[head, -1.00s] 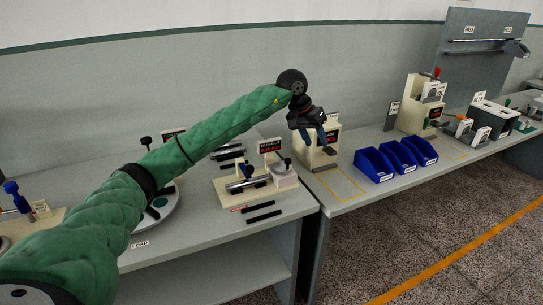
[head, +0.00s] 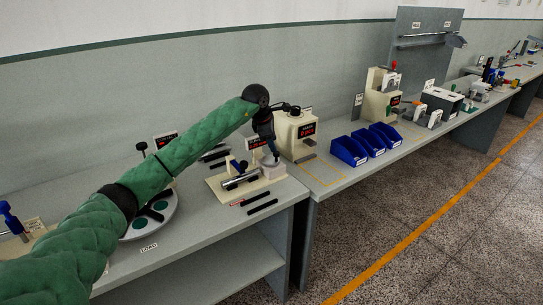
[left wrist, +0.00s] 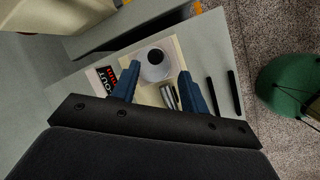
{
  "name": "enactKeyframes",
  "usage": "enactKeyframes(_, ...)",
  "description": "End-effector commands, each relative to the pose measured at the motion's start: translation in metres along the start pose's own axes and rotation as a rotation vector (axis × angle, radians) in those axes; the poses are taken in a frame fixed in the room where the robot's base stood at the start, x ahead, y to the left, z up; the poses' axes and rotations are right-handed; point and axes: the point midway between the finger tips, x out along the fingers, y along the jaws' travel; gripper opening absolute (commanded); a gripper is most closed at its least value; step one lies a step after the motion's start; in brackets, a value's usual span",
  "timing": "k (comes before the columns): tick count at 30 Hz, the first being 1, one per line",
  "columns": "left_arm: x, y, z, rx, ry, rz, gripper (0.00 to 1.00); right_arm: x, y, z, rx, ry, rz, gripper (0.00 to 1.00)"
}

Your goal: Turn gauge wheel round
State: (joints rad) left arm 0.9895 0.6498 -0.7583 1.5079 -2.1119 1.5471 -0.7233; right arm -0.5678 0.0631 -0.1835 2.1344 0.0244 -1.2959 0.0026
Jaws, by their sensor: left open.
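The run-out gauge (head: 216,190) is a cream base near the right front of the near bench, with a shaft lying across it and a small display (head: 258,143) with red text. Its pale round wheel (head: 271,174) sits at its right end. In the left wrist view the wheel (left wrist: 153,72) shows from above, with a black knob (left wrist: 155,57) on top. My left gripper (head: 273,156) is open and points down over the wheel. In the left wrist view its blue fingers (left wrist: 160,75) lie either side of the wheel, apart from it in the picture. My right gripper is not in view.
Two dark rods (head: 262,206) lie in front of the gauge. A round plate (head: 155,216) stands left, partly behind my arm. A cream box with a red display (head: 296,134) and blue bins (head: 349,151) stand on the bench to the right. A gap separates the benches.

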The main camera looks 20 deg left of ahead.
Motion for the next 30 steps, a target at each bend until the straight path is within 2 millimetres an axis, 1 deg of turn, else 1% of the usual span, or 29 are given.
enactKeyframes(3, 0.001, 0.004, -0.003, -0.215, 0.009, 0.016, 0.45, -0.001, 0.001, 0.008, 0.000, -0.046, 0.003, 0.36)
enactKeyframes(9, 0.001, 0.006, -0.004, -0.567, 0.007, 0.031, 0.45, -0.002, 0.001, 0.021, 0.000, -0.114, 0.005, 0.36)
enactKeyframes(12, 0.001, 0.006, -0.004, -0.702, 0.004, 0.031, 0.45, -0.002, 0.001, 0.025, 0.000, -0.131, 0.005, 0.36)
enactKeyframes(15, 0.001, 0.006, -0.004, -0.797, 0.002, 0.032, 0.45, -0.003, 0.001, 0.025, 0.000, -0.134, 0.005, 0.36)
enactKeyframes(18, 0.001, 0.006, -0.004, -0.848, 0.002, 0.032, 0.45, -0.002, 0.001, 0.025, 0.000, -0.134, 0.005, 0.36)
enactKeyframes(23, 0.005, 0.006, -0.003, -0.867, 0.002, 0.030, 0.45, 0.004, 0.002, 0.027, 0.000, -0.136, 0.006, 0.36)
enactKeyframes(26, 0.013, 0.006, -0.004, -0.867, 0.003, 0.030, 0.45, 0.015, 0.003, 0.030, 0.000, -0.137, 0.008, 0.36)
enactKeyframes(30, 0.030, 0.007, -0.003, -0.865, 0.003, 0.029, 0.45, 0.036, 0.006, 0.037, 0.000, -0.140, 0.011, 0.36)
